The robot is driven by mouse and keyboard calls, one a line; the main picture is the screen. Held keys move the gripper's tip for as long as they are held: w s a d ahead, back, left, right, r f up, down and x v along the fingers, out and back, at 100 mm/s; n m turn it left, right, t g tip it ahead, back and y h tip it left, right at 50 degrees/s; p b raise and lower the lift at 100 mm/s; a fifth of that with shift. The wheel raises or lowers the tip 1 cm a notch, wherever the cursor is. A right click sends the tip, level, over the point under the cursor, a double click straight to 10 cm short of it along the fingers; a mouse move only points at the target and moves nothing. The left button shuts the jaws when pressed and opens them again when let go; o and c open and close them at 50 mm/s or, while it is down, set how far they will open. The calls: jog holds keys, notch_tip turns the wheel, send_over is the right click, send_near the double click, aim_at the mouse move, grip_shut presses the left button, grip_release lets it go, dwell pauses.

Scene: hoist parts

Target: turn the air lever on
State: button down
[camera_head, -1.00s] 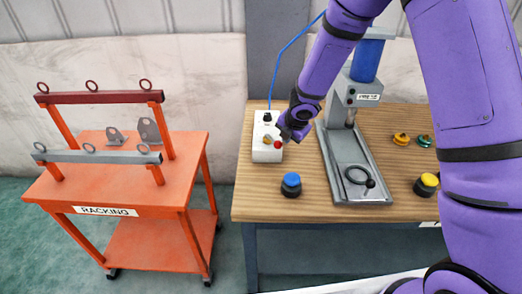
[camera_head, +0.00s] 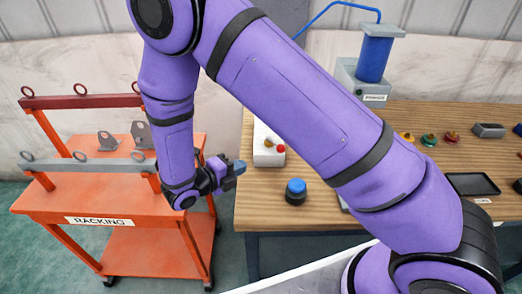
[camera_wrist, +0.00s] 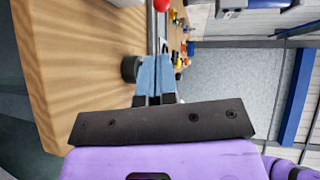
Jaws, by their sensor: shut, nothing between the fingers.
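The white control box (camera_head: 264,158) stands on the wooden table's left side. It has a small brass lever (camera_head: 268,142) and a red knob (camera_head: 281,148) on its face; my arm hides part of its top and right side. A red round part (camera_wrist: 161,5), probably that knob, is cut off at the top of the wrist view. My gripper (camera_head: 239,166) is left of the box, apart from it, around the table's left edge. Its blue fingers (camera_wrist: 156,78) are shut with nothing between them. I cannot tell the lever's setting.
A blue-topped button (camera_head: 295,190) stands on the table (camera_head: 262,212) in front of the box. An orange racking cart (camera_head: 75,204) with hooked bars stands at left. A press with a blue cylinder (camera_head: 374,58) stands behind my arm. Small coloured parts (camera_head: 429,140) lie at right.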

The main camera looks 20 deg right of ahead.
aim_at(282, 150)
jog(key=x, duration=1.3)
jog(key=shift+w+d, duration=0.25)
jog(key=shift+w, duration=0.05)
jog(key=shift+d+r+n+t, duration=0.15)
jog(key=shift+n+t, duration=0.15)
jog(key=shift+t, duration=0.2)
jog(key=shift+s+d+n+t+y, duration=0.15)
jog(key=shift+d+n+t+y, duration=0.5)
jog(key=shift+n+t, duration=0.15)
jog(key=shift+d+n+t+y, duration=0.45)
jog(key=shift+d+n+t, duration=0.05)
jog(key=shift+d+t, duration=0.2)
jog(key=w+d, duration=0.2)
jog(key=d, duration=0.3)
jog(key=shift+w+d, duration=0.3)
jog(key=shift+w, duration=0.1)
jog(key=shift+w+d+r, duration=0.1)
jog(key=shift+w+d, duration=0.05)
